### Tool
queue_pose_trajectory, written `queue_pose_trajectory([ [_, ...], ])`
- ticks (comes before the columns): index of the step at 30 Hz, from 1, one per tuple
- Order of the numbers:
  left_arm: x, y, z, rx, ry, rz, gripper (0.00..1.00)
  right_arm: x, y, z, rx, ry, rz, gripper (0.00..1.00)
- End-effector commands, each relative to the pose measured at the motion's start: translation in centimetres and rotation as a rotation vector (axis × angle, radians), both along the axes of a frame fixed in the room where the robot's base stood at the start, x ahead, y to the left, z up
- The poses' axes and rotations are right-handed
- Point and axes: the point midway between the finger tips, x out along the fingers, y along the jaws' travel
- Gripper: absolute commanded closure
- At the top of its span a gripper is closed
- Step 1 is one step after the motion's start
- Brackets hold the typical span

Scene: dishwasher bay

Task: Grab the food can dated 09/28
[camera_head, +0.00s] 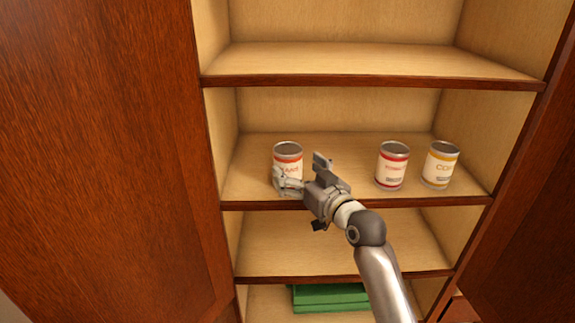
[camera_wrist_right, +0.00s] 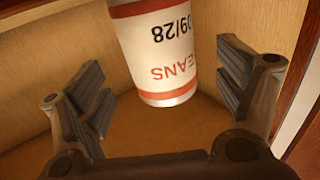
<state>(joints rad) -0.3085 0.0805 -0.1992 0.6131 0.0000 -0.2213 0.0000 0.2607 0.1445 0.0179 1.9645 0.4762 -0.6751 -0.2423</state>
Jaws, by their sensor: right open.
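The food can dated 09/28 (camera_wrist_right: 160,50) has a white label with red bands and shows upside down in the right wrist view, with "EANS" and "09/28" readable. In the head view this can (camera_head: 287,153) stands upright on the middle shelf at the left, its lower part partly hidden by my gripper. My right gripper (camera_head: 302,172) is open in front of the can. In the right wrist view the open fingers (camera_wrist_right: 165,88) are apart, one on each side of the can, and no contact is clear. My left gripper is not in view.
Two other cans stand to the right on the same shelf (camera_head: 345,148): a red-banded can (camera_head: 392,166) and a yellow-banded can (camera_head: 440,165). Cabinet doors (camera_head: 95,150) flank the opening. Green folded items (camera_head: 330,297) lie on the bottom shelf. The upper shelf (camera_head: 350,60) is bare.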

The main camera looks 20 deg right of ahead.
Motion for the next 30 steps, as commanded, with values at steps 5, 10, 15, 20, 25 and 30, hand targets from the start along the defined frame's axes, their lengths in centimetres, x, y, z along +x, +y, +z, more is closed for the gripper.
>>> queue_pose_trajectory([
  [5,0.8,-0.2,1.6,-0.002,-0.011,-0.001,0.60,2.4,0.9,0.7,0.004,0.001,0.002,0.12],
  [10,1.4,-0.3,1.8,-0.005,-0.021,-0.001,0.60,4.0,1.1,0.4,0.001,0.000,0.001,0.12],
  [15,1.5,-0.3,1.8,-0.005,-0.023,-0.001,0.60,4.3,1.2,0.3,0.000,0.000,0.001,0.12],
  [20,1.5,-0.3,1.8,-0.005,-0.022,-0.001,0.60,4.3,1.2,0.3,0.001,0.000,0.001,0.16],
  [25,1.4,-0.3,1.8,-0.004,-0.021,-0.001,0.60,4.2,1.2,0.3,0.001,0.001,0.001,0.38],
  [30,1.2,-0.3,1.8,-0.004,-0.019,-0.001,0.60,4.2,1.2,0.3,0.001,0.001,0.001,0.60],
])
